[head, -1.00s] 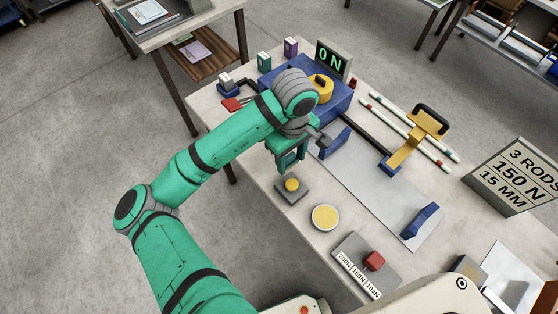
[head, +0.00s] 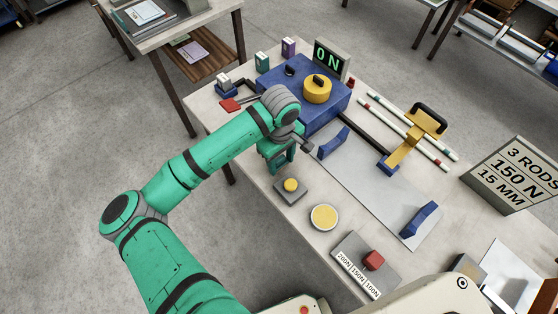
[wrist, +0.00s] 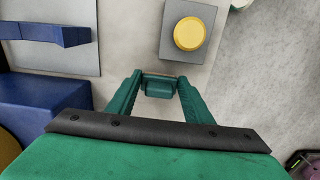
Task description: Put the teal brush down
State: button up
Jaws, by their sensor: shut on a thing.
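Only part of the brush shows there, between the fingertips. In the head view I cannot make it out from the gripper. Whether it touches the table is unclear.
The yellow button (head: 291,185) and a round yellow-topped disc (head: 324,217) are close by.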

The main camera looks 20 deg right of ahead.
aim_at(281, 160)
jog(key=shift+a+f, duration=0.1)
jog(key=shift+f, duration=0.05)
jog(key=o, duration=1.4)
jog(key=shift+a, duration=0.1)
jog(key=shift+w, duration=0.1)
jog(key=shift+r, duration=0.4)
notch_tip(281, 160, up, 12)
jog(key=shift+f, duration=0.2)
jog(key=shift+w, duration=0.15)
